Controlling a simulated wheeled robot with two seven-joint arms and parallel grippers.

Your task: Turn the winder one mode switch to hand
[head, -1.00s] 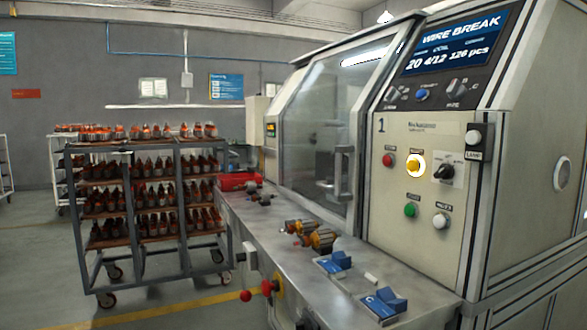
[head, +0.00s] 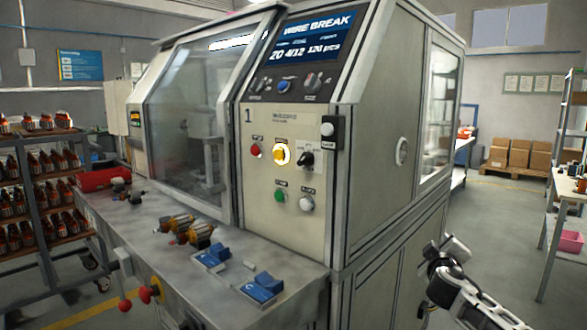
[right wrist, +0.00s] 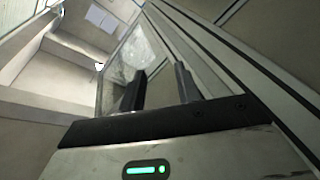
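The winder one machine carries a "1" on its beige control panel (head: 262,185). The mode switch (head: 306,158) is a black rotary knob on a light plate, right of the lit yellow button; its labels are too small to read. My right gripper (head: 444,248) is at the lower right of the head view, beside the machine's right side and well away from the switch. In the right wrist view its two dark fingers (right wrist: 158,88) stand apart with nothing between them. The switch cannot be made out there. My left gripper is not in view.
Around the switch are a red button (head: 256,151), yellow button (head: 281,154), green button (head: 280,196), white button (head: 306,203) and black lamp box (head: 327,144). The display (head: 303,45) reads "WIRE BREAK". Armatures (head: 191,231) and blue blocks (head: 262,287) lie on the ledge. Floor is open at right.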

